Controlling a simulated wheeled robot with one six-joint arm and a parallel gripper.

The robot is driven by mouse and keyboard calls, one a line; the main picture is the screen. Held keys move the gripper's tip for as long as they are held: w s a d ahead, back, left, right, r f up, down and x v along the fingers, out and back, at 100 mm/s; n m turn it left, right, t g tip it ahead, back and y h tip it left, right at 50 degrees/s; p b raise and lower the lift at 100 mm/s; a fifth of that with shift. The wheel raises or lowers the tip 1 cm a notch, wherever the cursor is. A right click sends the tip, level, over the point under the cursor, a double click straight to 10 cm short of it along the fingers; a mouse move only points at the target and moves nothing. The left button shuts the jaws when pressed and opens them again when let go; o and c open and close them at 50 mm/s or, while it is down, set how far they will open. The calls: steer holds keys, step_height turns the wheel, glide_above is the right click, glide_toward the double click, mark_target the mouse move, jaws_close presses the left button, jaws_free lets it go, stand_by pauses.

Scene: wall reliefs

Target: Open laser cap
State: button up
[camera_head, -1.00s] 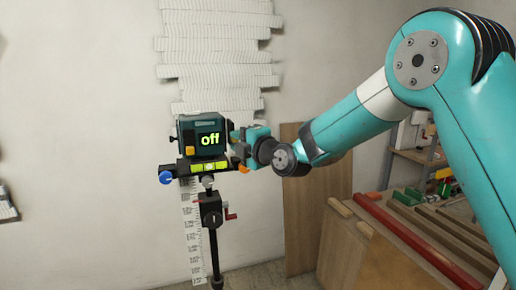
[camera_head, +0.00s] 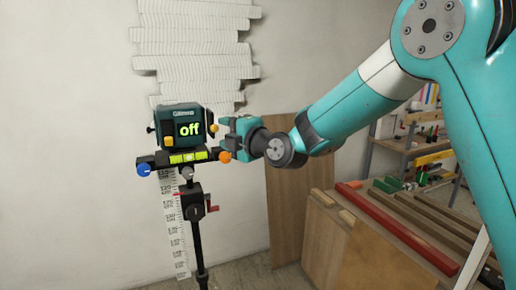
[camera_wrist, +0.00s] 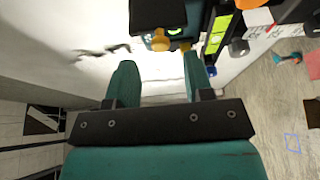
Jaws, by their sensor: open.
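The laser (camera_head: 178,124) is a dark green box on a tripod, and its screen reads "off". A dark piece with a yellow knob, which looks like the laser cap (camera_head: 212,127), stands on its right side. My gripper (camera_head: 222,124) is just right of this piece; contact cannot be told. In the wrist view the two fingers of my gripper (camera_wrist: 160,72) are apart with nothing between them. The laser (camera_wrist: 160,12) is beyond the fingertips at the top, with a yellow knob (camera_wrist: 160,41) showing. Another yellow part (camera_wrist: 184,46) is near the right fingertip.
The tripod (camera_head: 195,205) carries a bar with a blue knob (camera_head: 143,169), an orange knob (camera_head: 225,157) and a yellow-green level (camera_head: 188,157). White wall relief strips (camera_head: 190,50) are behind. A wooden board (camera_head: 292,190) and a workbench (camera_head: 335,235) stand to the right.

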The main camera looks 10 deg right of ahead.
steer(key=b+v, duration=0.5)
steer(key=v, duration=0.8)
steer(key=shift+s, duration=0.35)
steer(key=shift+d, duration=0.15)
steer(key=s+a+f+m+g+h+p, duration=0.1)
steer(key=s+a+f+m+g, duration=0.1)
steer(key=s+f+m+g, duration=0.3)
steer(key=s+a+f+m+g, duration=0.2)
steer(key=s+a+g, duration=0.15)
steer(key=s, duration=0.35)
steer(key=s+d+f+m+g+h, duration=0.2)
steer(key=s+m+g, duration=0.1)
steer(key=s+m, duration=0.2)
steer(key=s+d+f+m+g+h+p, duration=0.1)
steer(key=s+m, duration=0.4)
steer(key=s, duration=0.5)
steer(key=d+f+g+h, duration=0.1)
steer(key=g, duration=0.1)
steer(key=shift+d+f+g, duration=0.35)
steer(key=shift+d, duration=0.05)
